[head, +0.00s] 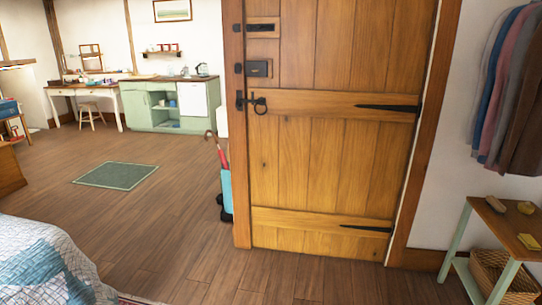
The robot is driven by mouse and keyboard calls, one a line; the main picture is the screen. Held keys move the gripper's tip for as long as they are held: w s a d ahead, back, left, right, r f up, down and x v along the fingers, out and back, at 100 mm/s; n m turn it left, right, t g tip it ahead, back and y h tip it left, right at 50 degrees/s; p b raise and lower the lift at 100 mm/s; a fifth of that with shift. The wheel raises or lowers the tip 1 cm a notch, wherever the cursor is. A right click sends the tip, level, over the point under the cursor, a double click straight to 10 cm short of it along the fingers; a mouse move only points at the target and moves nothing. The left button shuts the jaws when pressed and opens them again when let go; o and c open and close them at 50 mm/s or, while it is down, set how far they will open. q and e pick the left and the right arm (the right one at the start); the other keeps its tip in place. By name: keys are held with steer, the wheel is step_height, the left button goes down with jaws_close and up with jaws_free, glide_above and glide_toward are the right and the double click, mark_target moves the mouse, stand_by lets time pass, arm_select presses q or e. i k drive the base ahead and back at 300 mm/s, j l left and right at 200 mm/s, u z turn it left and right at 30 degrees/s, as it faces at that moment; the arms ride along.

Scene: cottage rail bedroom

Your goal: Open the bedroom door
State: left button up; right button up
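The bedroom door (331,151) is a wooden plank door with cross rails, standing upright in its wooden frame (237,120) right of centre. It looks shut. A dark ring handle (260,106) with a latch sits at its left edge, about mid-height in the view. A dark lock box (258,69) and a bolt (261,27) are above the handle. Black strap hinges (388,108) are on the right side. Neither of my grippers shows in the head view.
A blue umbrella stand (226,192) is left of the door frame. A bed (45,265) fills the lower left. A small side table (503,222) stands at the right under hanging clothes (513,90). The wooden floor (180,225) before the door is clear.

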mark_target(340, 82)
steer(key=i, duration=2.35)
steer(key=i+u, duration=0.15)
steer(key=i, duration=0.4)
steer(key=i+l+u, duration=0.1)
steer(key=i, duration=0.45)
